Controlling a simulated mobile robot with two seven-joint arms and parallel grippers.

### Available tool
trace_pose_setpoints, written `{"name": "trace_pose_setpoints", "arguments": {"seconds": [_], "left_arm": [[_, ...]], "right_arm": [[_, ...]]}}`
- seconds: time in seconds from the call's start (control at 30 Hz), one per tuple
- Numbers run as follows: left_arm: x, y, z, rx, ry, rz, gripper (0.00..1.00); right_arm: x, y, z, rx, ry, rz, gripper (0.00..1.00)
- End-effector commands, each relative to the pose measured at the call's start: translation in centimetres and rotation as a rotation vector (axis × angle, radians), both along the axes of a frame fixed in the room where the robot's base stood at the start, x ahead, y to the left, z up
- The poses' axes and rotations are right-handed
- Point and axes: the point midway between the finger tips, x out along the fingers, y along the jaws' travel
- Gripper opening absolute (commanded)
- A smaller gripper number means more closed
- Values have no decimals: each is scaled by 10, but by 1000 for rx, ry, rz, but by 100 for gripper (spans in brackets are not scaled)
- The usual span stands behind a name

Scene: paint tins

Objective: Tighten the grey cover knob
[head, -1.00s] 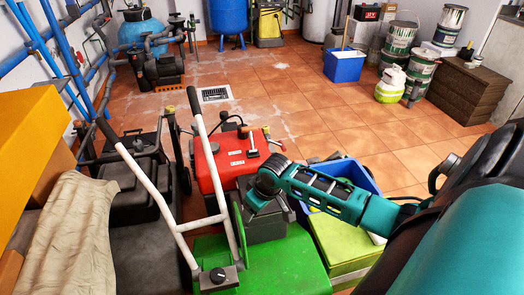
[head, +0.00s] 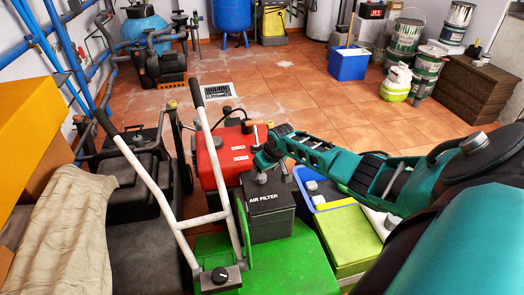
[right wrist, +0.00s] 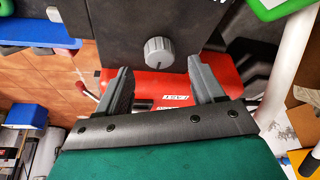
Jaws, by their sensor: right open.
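The grey cover knob (right wrist: 158,50) is a round knob with a slot line, on the dark face of the air filter box (head: 268,215). In the head view the box is black, lettered AIR FILTER, on the green machine. My right gripper (right wrist: 160,76) is open and empty. In the right wrist view its two fingers point toward the knob, one to each side, with the knob between and slightly beyond the tips. I see no contact. In the head view the right gripper (head: 263,164) is above the box top and partly hides it. My left gripper is out of view.
A red machine part (head: 228,158) lies behind the box. A white handlebar (head: 212,170) rises on its left. A blue crate (head: 318,200) and a lime-green box (head: 350,240) stand to the right. The tiled floor (head: 300,100) beyond is mostly clear.

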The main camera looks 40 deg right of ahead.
Motion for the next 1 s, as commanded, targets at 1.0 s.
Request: {"name": "trace_pose_setpoints", "arguments": {"seconds": [1.0], "left_arm": [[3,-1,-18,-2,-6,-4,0]], "right_arm": [[14,-1,-33,-2,1,1,36]]}}
